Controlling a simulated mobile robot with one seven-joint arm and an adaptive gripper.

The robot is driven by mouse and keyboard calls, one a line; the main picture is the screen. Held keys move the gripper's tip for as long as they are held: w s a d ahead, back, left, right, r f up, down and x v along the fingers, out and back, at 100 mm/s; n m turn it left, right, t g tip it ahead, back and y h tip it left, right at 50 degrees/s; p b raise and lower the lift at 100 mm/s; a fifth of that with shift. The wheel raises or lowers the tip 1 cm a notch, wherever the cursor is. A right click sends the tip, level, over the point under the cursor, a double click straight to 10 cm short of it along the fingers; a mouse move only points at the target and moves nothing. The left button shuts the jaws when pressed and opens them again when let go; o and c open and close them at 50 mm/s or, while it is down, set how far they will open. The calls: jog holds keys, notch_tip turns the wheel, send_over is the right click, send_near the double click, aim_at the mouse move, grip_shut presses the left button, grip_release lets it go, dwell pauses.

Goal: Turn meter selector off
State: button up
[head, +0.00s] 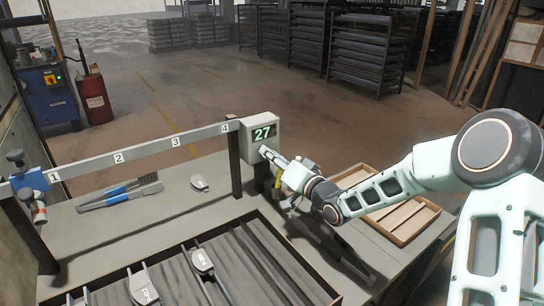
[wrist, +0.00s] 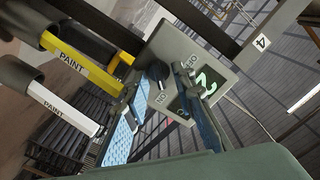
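The meter (head: 274,130) is a pale box at the right end of the numbered rail, its green display reading 27. In the wrist view its face (wrist: 172,45) is tilted, with a black selector knob (wrist: 157,73) and ON and OFF lettering. My gripper (head: 266,153) is at the lower front of the meter. In the wrist view my gripper (wrist: 160,82) has its blue-padded fingers apart, one on each side of the knob. I cannot tell whether they touch it. The right finger partly covers the display (wrist: 206,78). In the head view the gripper hides the knob.
Yellow and white paint markers (wrist: 90,50) are close to the left finger. A wooden tray (head: 400,220) lies right on the bench.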

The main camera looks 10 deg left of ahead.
grip_shut()
jog(key=shift+n+b, duration=0.4)
jog(key=shift+b, duration=0.2)
jog(key=shift+s+a+n+b, duration=0.1)
jog(key=shift+s+n+b, duration=0.05)
jog(key=shift+n+b, duration=3.75)
jog(key=shift+s+a+n+b, duration=0.1)
jog(key=shift+n+b, duration=3.6)
jog(key=shift+b, duration=0.4)
jog(key=shift+r, duration=0.1)
